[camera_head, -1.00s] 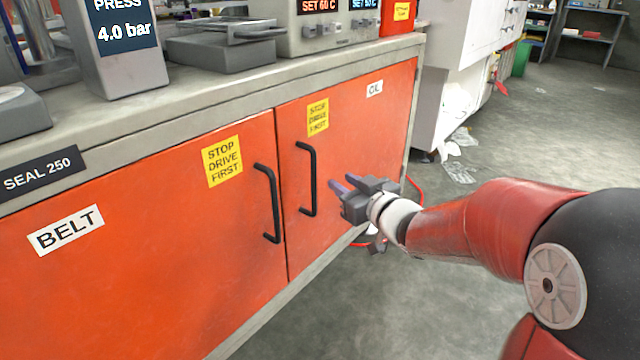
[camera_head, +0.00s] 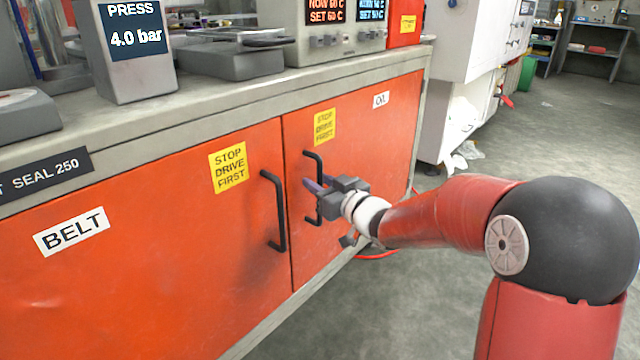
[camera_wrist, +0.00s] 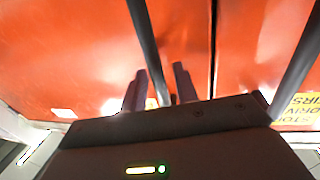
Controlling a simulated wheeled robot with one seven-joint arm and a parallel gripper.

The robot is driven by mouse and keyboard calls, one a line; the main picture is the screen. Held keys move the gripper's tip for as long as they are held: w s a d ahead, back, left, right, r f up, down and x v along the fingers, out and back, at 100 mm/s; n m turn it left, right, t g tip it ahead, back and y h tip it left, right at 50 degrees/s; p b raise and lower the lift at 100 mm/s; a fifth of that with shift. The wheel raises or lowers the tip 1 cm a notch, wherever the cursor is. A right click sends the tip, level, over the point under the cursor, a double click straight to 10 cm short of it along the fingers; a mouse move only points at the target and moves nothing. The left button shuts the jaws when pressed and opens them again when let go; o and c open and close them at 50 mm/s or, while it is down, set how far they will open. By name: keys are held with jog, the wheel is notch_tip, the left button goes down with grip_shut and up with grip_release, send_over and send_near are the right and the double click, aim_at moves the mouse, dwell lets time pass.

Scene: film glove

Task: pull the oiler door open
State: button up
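The oiler door (camera_head: 370,140) is the right orange cabinet door with a small "OIL" label, and it is shut. Its black bar handle (camera_head: 313,158) is upright near the door's left edge. My gripper (camera_head: 315,186) is at the handle's lower half, reaching in from the right. In the wrist view, the oiler handle (camera_wrist: 143,35) runs down between the two fingertips of my gripper (camera_wrist: 160,80). The fingers stand apart with the bar between them, and a small gap seems to show. The gripper body hides the handle's lower end in the wrist view.
The left orange door, marked "BELT" (camera_head: 150,215), is shut; its own black handle (camera_head: 273,210) is close on the left. The grey countertop (camera_head: 225,105) above carries machines. Open floor (camera_head: 440,290) lies right of the cabinet, before a white cabinet (camera_head: 465,60).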

grip_shut()
jog(key=shift+d, duration=0.1)
